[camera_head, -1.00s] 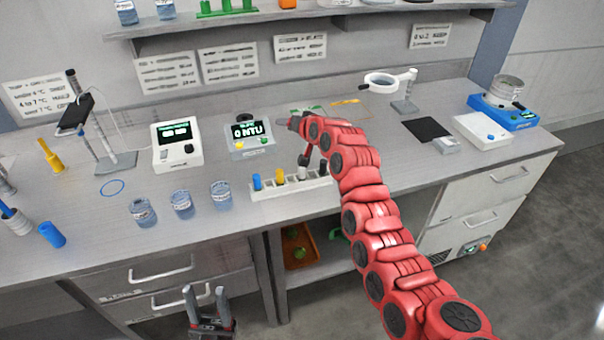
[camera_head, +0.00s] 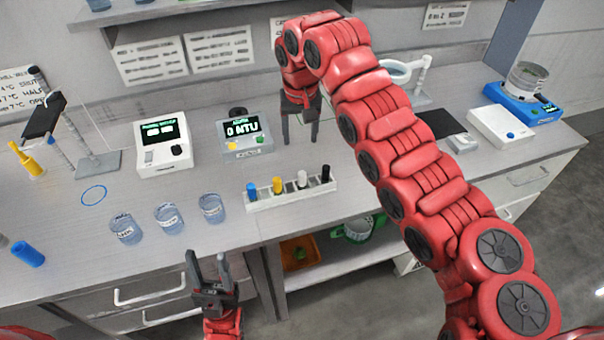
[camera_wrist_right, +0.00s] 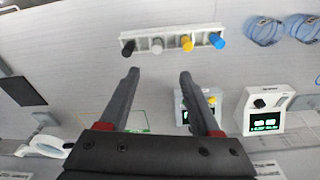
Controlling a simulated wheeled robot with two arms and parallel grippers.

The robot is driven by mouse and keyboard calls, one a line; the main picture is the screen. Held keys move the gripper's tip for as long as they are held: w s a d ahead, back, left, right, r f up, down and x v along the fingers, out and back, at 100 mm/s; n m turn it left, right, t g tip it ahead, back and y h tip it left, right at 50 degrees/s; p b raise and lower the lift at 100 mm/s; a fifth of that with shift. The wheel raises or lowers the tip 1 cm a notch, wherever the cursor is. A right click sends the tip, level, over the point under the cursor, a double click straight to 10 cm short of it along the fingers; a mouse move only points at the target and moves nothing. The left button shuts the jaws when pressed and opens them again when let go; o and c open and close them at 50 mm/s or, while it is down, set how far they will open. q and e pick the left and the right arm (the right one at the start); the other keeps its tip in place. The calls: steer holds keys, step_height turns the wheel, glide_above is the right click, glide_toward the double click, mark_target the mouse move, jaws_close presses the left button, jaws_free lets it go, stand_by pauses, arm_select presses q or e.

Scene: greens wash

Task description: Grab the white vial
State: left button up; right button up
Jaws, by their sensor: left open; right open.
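The white vial (camera_head: 302,180) stands upright in a white rack (camera_head: 290,200) on the bench, between a yellow vial (camera_head: 278,186) and a black vial (camera_head: 325,175). A blue vial (camera_head: 252,191) stands at the rack's left end. In the right wrist view the white vial (camera_wrist_right: 156,46) looks greyish and lies just beyond the fingertips, roughly in line with the gap between them. My right gripper (camera_head: 300,140) is open and empty, pointing down above the bench behind the rack. My left gripper (camera_head: 208,258) is open and empty in front of the bench edge.
Several labelled beakers (camera_head: 168,218) stand left of the rack. A turbidity meter (camera_head: 244,136) and another white instrument (camera_head: 163,145) stand behind them. A ring-shaped magnifier (camera_head: 397,72), black pad (camera_head: 440,124) and scale (camera_head: 499,127) are to the right. A shelf (camera_head: 215,8) runs above.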

steer(key=p, duration=0.2)
glide_above(302, 173)
steer(key=s, duration=0.2)
step_height(302, 173, down, 11)
steer(key=shift+w+a+f+p, duration=0.2)
steer(key=shift+w+f+p, duration=0.15)
steer(key=shift+p, duration=0.15)
steer(key=f, duration=0.1)
steer(key=f+p, duration=0.1)
steer(key=w+f+p, duration=0.1)
steer(key=shift+d+f, duration=0.25)
steer(key=shift+f, duration=0.55)
jaws_close()
